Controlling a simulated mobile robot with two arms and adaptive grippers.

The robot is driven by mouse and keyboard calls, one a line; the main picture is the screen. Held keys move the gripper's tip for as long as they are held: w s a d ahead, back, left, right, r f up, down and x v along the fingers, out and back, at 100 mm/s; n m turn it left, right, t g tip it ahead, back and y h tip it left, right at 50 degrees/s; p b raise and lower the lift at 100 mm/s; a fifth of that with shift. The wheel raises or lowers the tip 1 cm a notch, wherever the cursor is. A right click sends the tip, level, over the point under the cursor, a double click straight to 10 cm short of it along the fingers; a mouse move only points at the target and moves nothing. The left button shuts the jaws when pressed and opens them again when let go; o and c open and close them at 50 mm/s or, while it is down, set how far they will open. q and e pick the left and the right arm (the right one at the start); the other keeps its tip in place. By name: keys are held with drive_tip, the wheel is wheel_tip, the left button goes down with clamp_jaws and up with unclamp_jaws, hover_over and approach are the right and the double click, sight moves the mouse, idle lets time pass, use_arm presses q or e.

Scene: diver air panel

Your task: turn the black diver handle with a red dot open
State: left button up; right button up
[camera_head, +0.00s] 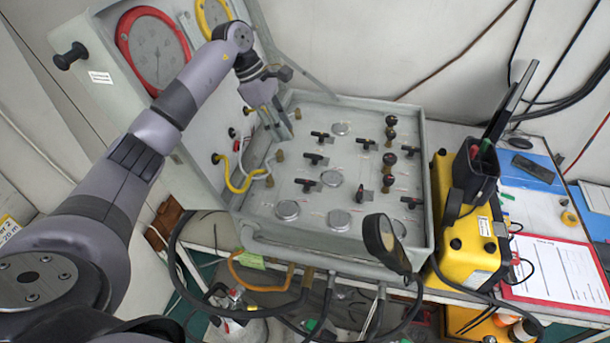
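The grey diver air panel (345,210) lies open in the middle of the camera_head view. Several black T-shaped handles stand on it, such as the upper left one (318,135), the one below it (314,157) and the lower left one (307,184). Small reddish marks show on some of them, but I cannot tell which one is the red-dot diver handle. My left gripper (276,122) is over the panel's upper left edge, left of the handles and apart from them. Its fingers are small and partly overlapped, so their opening is unclear.
The raised lid carries a red-rimmed gauge (153,48) and yellow hose (236,180). A black round-headed object (385,240) overlaps the panel's front right. Black knobs (390,159) stand among the handles. A yellow case (466,240) and red clipboard (553,268) are right.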

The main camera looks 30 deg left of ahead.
use_arm(q)
approach(308, 181)
drive_tip(key=shift+w+d, duration=0.1)
drive_tip(key=shift+d, duration=0.05)
drive_tip(key=b+x, duration=0.3)
drive_tip(key=x, duration=0.5)
drive_tip(key=shift+r, duration=0.1)
drive_tip(key=shift+c, duration=0.6)
clamp_jaws()
